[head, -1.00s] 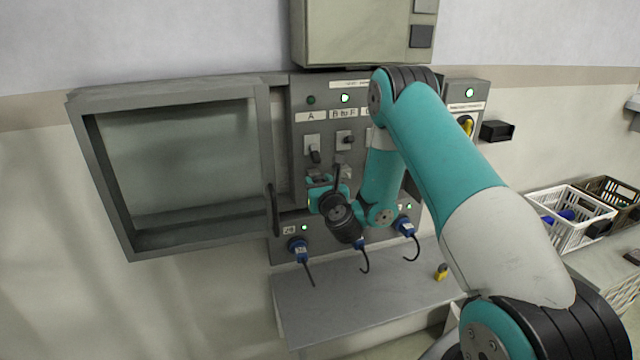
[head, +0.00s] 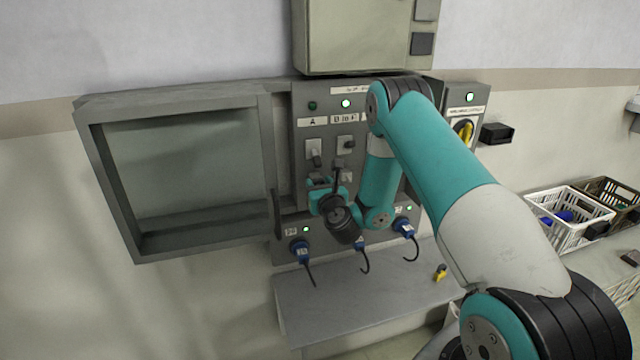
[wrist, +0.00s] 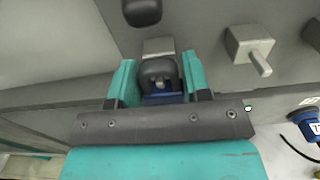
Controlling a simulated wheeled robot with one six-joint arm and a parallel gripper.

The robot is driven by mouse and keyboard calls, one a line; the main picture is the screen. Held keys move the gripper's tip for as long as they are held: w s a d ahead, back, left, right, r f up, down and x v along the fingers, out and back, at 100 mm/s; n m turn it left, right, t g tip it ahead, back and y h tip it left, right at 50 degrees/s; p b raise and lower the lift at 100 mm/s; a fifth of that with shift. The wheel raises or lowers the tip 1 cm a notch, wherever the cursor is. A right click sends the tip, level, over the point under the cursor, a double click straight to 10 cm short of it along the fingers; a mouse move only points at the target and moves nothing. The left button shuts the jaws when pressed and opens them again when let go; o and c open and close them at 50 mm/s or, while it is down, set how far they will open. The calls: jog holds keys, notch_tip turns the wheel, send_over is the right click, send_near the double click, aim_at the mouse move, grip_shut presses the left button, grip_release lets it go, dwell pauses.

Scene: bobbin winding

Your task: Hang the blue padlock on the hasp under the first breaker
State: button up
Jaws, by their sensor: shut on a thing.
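My gripper (wrist: 158,88) is shut on the blue padlock (wrist: 163,99), whose blue body shows low between the teal fingers. Its dark shackle (wrist: 158,68) is in front of the grey hasp block (wrist: 158,46) under the first breaker. A small pale tip shows inside the shackle, but I cannot tell whether the shackle is around the hasp's peg. The first breaker's dark lever (wrist: 142,12) is just above. In the head view my gripper (head: 322,184) is below the first breaker (head: 314,150), marked A; the padlock cannot be made out there.
A second hasp (wrist: 248,45) with a bare peg is to the right. Blue plugs (head: 301,251) with dark cables are below. An open cabinet door (head: 95,180) is at the left. A small yellow-and-black item (head: 440,272) lies on the grey shelf (head: 340,305).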

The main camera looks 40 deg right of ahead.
jog(key=shift+w+d+p, duration=0.15)
jog(key=shift+w+p, duration=0.3)
jog(key=shift+p, duration=1.05)
jog(key=shift+f+b, duration=0.45)
jog(key=shift+f, duration=0.05)
dwell(0.4)
jog(key=o, duration=1.1)
